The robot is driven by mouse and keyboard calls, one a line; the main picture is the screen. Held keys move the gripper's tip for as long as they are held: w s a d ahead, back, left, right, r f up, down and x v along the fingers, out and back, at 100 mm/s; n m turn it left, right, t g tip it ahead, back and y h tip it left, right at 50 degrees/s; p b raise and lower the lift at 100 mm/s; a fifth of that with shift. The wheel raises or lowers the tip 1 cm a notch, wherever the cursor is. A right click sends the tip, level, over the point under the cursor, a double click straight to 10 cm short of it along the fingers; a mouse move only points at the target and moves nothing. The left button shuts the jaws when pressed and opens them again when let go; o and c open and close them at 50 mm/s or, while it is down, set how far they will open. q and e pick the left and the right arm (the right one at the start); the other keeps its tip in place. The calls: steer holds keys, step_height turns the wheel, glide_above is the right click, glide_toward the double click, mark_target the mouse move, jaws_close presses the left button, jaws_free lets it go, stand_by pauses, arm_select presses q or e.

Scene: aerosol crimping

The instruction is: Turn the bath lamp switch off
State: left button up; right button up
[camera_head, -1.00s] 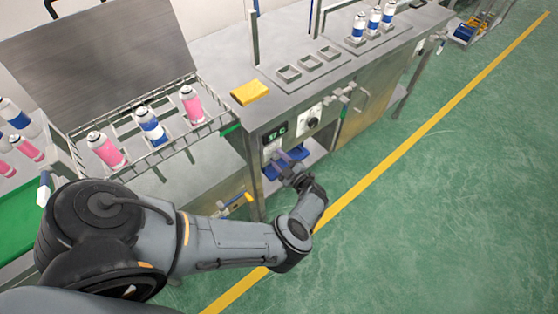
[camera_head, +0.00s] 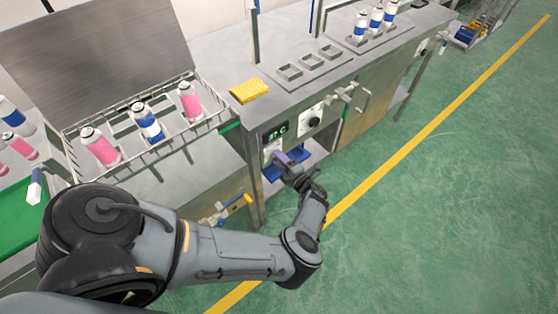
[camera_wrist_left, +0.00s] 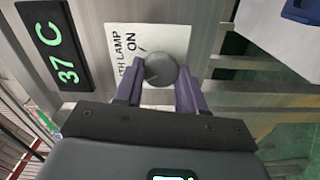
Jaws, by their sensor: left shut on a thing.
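The bath lamp switch is a round grey knob (camera_wrist_left: 161,70) on the steel front panel, seen in the left wrist view. A white label (camera_wrist_left: 122,38) behind it reads "BATH LAMP" and "ON", with a short line mark beside the knob. My left gripper (camera_wrist_left: 160,88) has its two purple fingers on either side of the knob and is shut on it. In the head view, my left gripper (camera_head: 281,160) is at the panel below the display, and it hides the knob there. The knob's exact pointing direction cannot be told. My right gripper is not in view.
A display (camera_head: 276,131) reading 37 C is above the switch, with a black dial (camera_head: 314,122) to its right. Blue parts (camera_head: 271,173) lie low beside my gripper. A yellow sponge-like block (camera_head: 249,91) and a wire basket (camera_head: 157,158) of cans are nearby. Green floor is open at right.

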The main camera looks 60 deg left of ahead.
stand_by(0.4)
arm_select(q)
steer(key=o, duration=1.1)
steer(key=shift+c, duration=0.2)
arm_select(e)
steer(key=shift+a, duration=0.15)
arm_select(q)
steer(key=shift+d, duration=0.15)
